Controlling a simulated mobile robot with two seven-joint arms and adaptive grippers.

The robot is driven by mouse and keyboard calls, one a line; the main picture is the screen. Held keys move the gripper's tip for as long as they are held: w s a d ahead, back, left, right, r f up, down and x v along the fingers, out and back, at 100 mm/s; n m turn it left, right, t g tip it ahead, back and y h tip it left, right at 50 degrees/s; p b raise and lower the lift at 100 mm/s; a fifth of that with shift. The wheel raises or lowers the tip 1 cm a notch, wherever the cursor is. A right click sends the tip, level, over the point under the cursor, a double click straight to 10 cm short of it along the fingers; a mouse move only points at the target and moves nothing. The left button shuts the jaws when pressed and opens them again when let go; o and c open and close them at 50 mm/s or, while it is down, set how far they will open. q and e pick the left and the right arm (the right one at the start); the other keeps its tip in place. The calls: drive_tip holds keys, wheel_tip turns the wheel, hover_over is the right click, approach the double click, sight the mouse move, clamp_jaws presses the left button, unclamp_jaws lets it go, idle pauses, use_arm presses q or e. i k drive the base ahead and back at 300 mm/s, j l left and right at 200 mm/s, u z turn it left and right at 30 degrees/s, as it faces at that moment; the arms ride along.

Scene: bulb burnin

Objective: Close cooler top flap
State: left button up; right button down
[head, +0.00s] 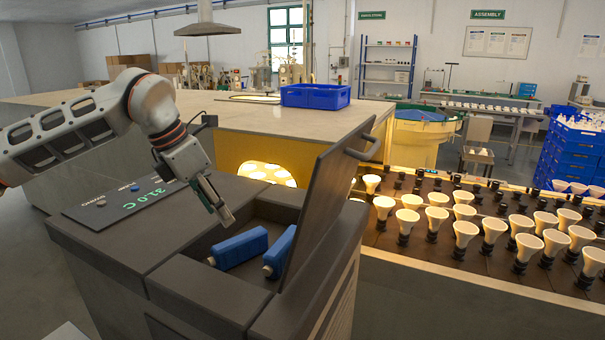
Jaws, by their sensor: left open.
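The cooler (150,240) is a dark grey box in the front left. Its top flap (330,190) stands raised, tilted a little to the right, with a handle (362,146) at its upper edge. Under it the opening shows two blue objects, one on the left (240,246) and one on the right (281,252) partly hidden by the flap. My left gripper (226,217) is open and empty, pointing down above the opening, left of the flap and apart from it. My right gripper is not in view.
A panel (130,192) with a green readout lies on the cooler's top left. Rows of bulbs (466,232) stand on a rack close to the right of the flap. A blue bin (315,96) sits on the bench behind. Blue crates (572,158) are stacked far right.

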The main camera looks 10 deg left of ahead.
sight(334, 172)
drive_tip(key=k, duration=1)
